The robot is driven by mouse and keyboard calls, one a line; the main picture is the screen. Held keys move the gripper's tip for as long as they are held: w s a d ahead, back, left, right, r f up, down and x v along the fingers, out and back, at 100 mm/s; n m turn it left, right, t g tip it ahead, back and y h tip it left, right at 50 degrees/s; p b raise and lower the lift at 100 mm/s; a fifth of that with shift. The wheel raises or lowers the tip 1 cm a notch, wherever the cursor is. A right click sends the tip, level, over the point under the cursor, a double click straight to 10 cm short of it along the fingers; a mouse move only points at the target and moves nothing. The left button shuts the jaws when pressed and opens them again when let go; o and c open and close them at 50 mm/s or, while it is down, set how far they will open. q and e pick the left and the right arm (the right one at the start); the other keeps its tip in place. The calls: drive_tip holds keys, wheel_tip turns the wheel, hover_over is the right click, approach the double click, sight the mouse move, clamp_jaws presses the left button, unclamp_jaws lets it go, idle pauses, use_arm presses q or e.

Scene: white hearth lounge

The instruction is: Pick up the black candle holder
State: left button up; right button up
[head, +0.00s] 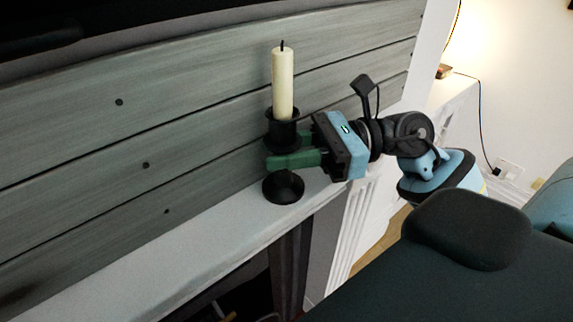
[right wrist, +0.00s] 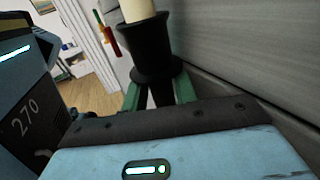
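The black candle holder (head: 284,187) stands upright on the white mantel, with a round flared base and a cup at the top. A cream candle (head: 283,85) stands in its cup. My right gripper (head: 290,158) reaches in from the right, its green fingers on either side of the holder's narrow stem, between cup and base. In the right wrist view the holder's cup (right wrist: 152,52) rises above the fingers, and the stem fills the gap between them. The gripper looks shut on the stem. The base seems to rest on the mantel. My left gripper is not in view.
The white mantel shelf (head: 190,245) is clear to the left of the holder. A grey-green plank wall (head: 130,130) rises close behind it. A dark fireplace opening lies below the shelf. A wall outlet (head: 508,168) with a cable is at the right.

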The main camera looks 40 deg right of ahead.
drive_tip(key=shift+a, duration=0.1)
clamp_jaws()
idle(0.3)
